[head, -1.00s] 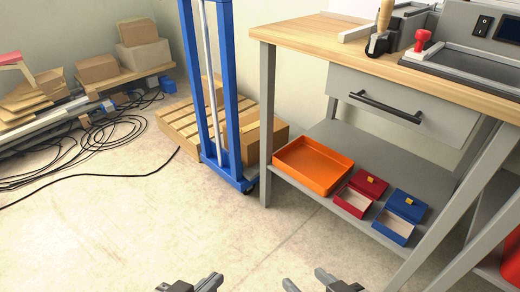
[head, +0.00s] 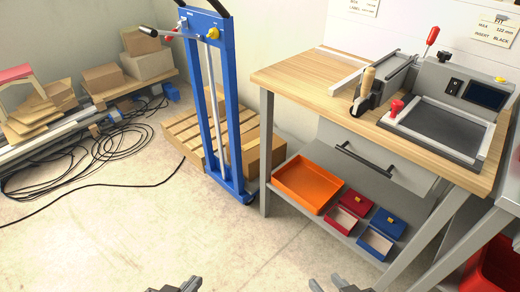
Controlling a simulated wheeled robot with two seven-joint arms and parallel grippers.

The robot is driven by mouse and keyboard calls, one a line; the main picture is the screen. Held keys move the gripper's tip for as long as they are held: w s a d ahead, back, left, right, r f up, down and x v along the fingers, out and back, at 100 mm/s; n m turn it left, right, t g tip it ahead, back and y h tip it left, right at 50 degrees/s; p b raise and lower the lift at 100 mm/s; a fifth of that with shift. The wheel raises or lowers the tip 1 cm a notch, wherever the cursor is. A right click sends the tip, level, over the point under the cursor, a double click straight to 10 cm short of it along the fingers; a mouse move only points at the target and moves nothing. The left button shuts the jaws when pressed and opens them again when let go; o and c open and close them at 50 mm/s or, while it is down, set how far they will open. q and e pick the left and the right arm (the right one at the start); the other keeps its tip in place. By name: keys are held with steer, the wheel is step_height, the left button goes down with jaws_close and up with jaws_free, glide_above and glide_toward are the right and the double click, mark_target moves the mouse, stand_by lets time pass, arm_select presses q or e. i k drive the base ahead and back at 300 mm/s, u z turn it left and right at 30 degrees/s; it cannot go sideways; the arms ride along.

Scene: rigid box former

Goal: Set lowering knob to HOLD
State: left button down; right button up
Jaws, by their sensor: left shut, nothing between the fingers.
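A yellow knob (head: 213,34) sits near the top of the blue upright lift frame (head: 213,95), at the right end of its top panel. Its setting and any lettering beside it are too small to read. A grey lever with a red part (head: 171,33) sticks out left from the same panel. My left gripper (head: 193,284) is at the bottom edge, shut and empty, far below the knob. My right gripper (head: 325,284) is at the bottom edge to its right, with a gap between its fingers. Both are partly cut off by the frame.
A wooden workbench (head: 290,75) with a grey machine (head: 440,115) stands to the right. Its lower shelf holds an orange tray (head: 307,184) and small red and blue boxes. A pallet with cartons (head: 250,143) is behind the lift. Black cables (head: 95,160) lie left; the front floor is clear.

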mark_target(213, 34)
steer(key=u, duration=0.5)
steer(key=k, duration=0.6)
steer(key=u, duration=0.95)
steer(key=i, duration=1.55)
steer(key=z, duration=0.6)
steer(key=i, duration=1.25)
steer(key=z, duration=1.45)
steer(key=i, duration=0.35)
steer(key=z, duration=0.4)
steer(key=k, duration=0.65)
